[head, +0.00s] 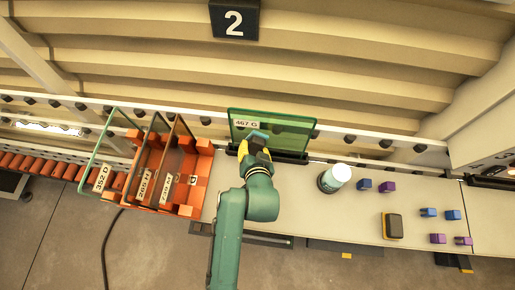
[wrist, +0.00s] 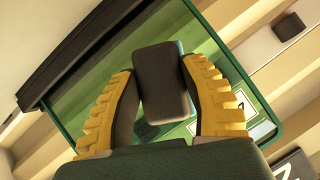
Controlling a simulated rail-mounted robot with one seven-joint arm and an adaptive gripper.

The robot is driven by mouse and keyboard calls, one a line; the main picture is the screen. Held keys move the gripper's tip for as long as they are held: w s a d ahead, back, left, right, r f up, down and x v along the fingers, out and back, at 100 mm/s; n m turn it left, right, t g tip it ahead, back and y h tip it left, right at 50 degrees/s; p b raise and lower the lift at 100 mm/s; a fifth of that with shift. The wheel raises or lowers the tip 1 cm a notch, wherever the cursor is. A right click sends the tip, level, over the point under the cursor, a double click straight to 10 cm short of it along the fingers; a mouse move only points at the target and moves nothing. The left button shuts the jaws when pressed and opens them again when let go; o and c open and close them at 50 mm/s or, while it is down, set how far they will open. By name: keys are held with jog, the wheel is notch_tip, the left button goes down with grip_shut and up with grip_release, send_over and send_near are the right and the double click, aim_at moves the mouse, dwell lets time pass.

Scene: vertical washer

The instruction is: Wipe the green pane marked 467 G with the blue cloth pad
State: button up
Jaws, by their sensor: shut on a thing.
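The green pane (head: 285,132) stands upright in a dark holder at the back of the bench, its label reading 467 G at its upper left. In the wrist view the green pane (wrist: 85,85) fills the space behind the fingers. My gripper (head: 256,148) is in front of the pane's left part, just below the label. Its yellow fingers (wrist: 165,95) are shut on a dark block-shaped pad (wrist: 162,75). A blue edge of the pad (head: 258,136) shows in the head view, close to the pane. I cannot tell whether it touches the glass.
An orange rack (head: 180,160) with several labelled panes stands to the left. A white-topped cylinder (head: 335,177) stands to the right of my arm. Farther right are blue and purple blocks (head: 388,187) and a dark yellow-edged pad (head: 393,226). Bare bench lies between them.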

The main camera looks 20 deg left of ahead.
jog(key=shift+a+r, duration=0.15)
jog(key=shift+r, duration=0.15)
jog(key=shift+s, duration=0.35)
jog(key=shift+s+d+r, duration=0.1)
jog(key=shift+s+d, duration=0.2)
jog(key=shift+s, duration=0.5)
jog(key=shift+s+d+r, duration=0.1)
jog(key=shift+s+d, duration=0.15)
jog(key=shift+s, duration=0.55)
jog(key=shift+s+d+r, duration=0.1)
jog(key=shift+s+d, duration=0.2)
jog(key=shift+s, duration=0.5)
jog(key=shift+s+d+r, duration=0.1)
jog(key=shift+s+d, duration=0.15)
jog(key=shift+s, duration=0.45)
jog(key=shift+s+d+r, duration=0.1)
jog(key=shift+s+d, duration=0.1)
jog(key=shift+s, duration=0.5)
